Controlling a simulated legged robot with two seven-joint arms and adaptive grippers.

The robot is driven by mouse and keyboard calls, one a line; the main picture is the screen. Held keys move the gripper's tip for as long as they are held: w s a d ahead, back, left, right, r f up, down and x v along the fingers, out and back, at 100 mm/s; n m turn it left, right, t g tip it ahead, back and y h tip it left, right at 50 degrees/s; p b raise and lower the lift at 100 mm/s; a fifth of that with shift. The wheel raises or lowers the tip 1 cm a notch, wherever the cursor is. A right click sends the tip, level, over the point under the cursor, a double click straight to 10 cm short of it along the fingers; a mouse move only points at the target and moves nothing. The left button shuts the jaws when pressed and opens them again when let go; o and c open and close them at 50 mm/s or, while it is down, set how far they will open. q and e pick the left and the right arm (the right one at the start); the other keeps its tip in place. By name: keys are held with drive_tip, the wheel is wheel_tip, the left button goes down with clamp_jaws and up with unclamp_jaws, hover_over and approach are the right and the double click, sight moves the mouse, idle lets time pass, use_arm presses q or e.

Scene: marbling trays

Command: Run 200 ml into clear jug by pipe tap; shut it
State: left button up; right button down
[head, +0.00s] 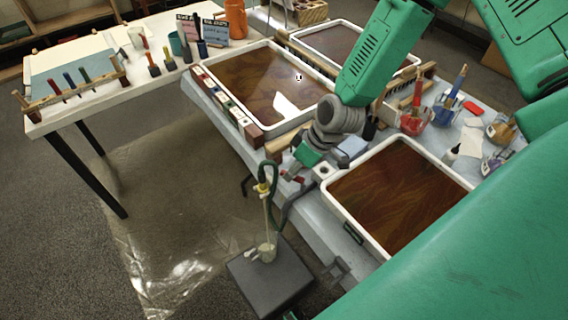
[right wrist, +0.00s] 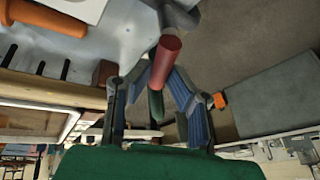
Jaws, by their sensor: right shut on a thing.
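The clear jug (head: 267,252) stands upright on a dark grey stand (head: 270,282) below the table edge in the head view. A dark green hose (head: 273,172) bends over it and ends in a yellowish nozzle (head: 263,187). A thin pale line runs from the nozzle down into the jug, like a stream. The jug's level is too small to read. My right gripper (head: 292,174) is at the table edge beside the hose. In the right wrist view its fingers close around the red tap handle (right wrist: 165,60). My left gripper is not in view.
A tray of brown liquid (head: 333,200) lies right of my gripper, and another (head: 207,78) lies behind it. A white side table (head: 45,127) with brushes and bottles stands at the left. Plastic sheeting (head: 175,210) covers the floor left of the stand.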

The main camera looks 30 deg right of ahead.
drive_tip(key=shift+s+f, duration=0.25)
drive_tip(key=shift+s, duration=0.25)
drive_tip(key=c, duration=1.5)
unclamp_jaws()
drive_tip(key=shift+d, duration=0.1)
drive_tip(key=shift+w+d+r, duration=0.1)
drive_tip(key=shift+w, duration=0.15)
drive_tip(key=v, duration=1.2)
drive_tip(key=shift+d, duration=0.15)
